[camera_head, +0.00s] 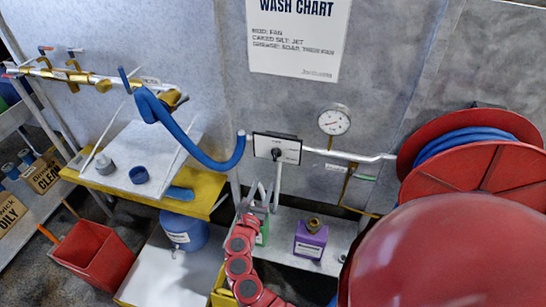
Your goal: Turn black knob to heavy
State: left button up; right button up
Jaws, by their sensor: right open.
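A small black knob (276,153) sits on a control panel (292,143) with a pale face and dark edge, mounted on the wall in the middle of the head view. Its labels and pointer setting are too small to read. My right gripper (262,203), at the end of a red jointed arm, is below the panel. It is open and apart from the knob, with nothing seen between its fingers. A grey tube runs down from the panel just beside the gripper. My left gripper is not in view.
A blue hose (195,145) curves to the panel's left side. A pressure gauge (334,120) and a hose reel (470,150) are to the right. A purple container (310,240) stands on the shelf below. A red bin (95,252) stands at left.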

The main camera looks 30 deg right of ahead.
aim_at(274, 156)
jog(key=p+x, duration=0.1)
jog(key=x, duration=1.2)
jog(key=shift+w, duration=0.15)
grip_shut()
